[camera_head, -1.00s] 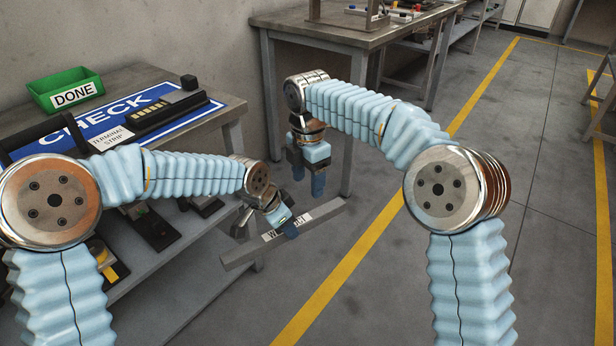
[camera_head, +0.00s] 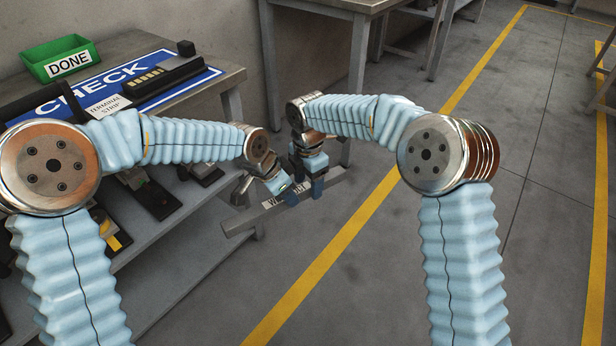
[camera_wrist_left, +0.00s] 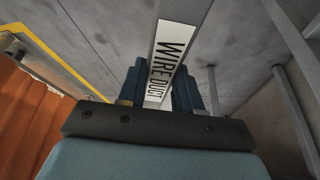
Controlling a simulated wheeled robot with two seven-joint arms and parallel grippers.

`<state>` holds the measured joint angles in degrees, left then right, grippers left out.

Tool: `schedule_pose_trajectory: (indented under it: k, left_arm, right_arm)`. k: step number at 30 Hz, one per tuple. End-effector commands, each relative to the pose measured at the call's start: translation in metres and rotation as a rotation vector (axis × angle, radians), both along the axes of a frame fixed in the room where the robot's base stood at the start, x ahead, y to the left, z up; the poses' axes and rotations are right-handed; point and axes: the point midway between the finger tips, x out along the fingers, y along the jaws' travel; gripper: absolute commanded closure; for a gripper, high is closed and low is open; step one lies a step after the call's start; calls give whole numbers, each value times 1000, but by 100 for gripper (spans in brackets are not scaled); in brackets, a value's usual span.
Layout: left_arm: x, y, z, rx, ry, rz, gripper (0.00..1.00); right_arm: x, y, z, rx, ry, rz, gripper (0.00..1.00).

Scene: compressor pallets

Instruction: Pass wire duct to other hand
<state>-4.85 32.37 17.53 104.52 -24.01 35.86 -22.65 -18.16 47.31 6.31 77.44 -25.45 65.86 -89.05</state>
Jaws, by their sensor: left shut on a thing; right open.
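The wire duct (camera_head: 240,221) is a long grey bar with a white label, held level in the air in front of the table. My left gripper (camera_head: 285,194) is shut on it near its middle. In the left wrist view the wire duct (camera_wrist_left: 180,28) runs between the blue fingers of the left gripper (camera_wrist_left: 160,88), and its label reads WIRE DUCT. My right gripper (camera_head: 311,184) is open and comes down from above at the duct, just right of the left gripper. Whether its fingers straddle or touch the duct is hard to tell.
The left table (camera_head: 232,82) bears a blue CHECK mat (camera_head: 196,91), a green DONE bin (camera_head: 38,57) and a terminal strip. Its lower shelf holds several dark parts. Another table (camera_head: 357,50) stands behind. The floor to the right is clear, with yellow lines.

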Motion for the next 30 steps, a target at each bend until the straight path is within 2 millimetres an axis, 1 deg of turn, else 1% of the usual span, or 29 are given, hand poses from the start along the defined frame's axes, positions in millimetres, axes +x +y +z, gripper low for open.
schedule_pose_trajectory:
  k: [2,3,14,15,17,18,21,30]
  left_arm:
    - [0,0,0,-1,-1,0,100]
    - [0,0,0,-1,-1,0,100]
    - [-2,-2,0,0,1,-6,100]
    - [-2,-2,0,-1,2,-6,64]
    - [-2,-3,1,-1,2,-7,55]
    - [-2,-3,1,-1,1,-7,48]
    - [-1,-2,0,-1,1,-5,36]
    - [-1,0,2,-1,-1,-1,36]
  right_arm:
    - [0,0,0,0,0,0,36]
    - [0,0,0,0,0,0,39]
    - [1,1,1,2,-3,0,94]
    - [1,1,1,3,-5,0,99]
    - [1,1,1,3,-5,0,99]
    - [1,1,1,3,-4,0,99]
    - [1,1,1,3,-3,0,99]
    - [0,1,1,1,-2,0,99]
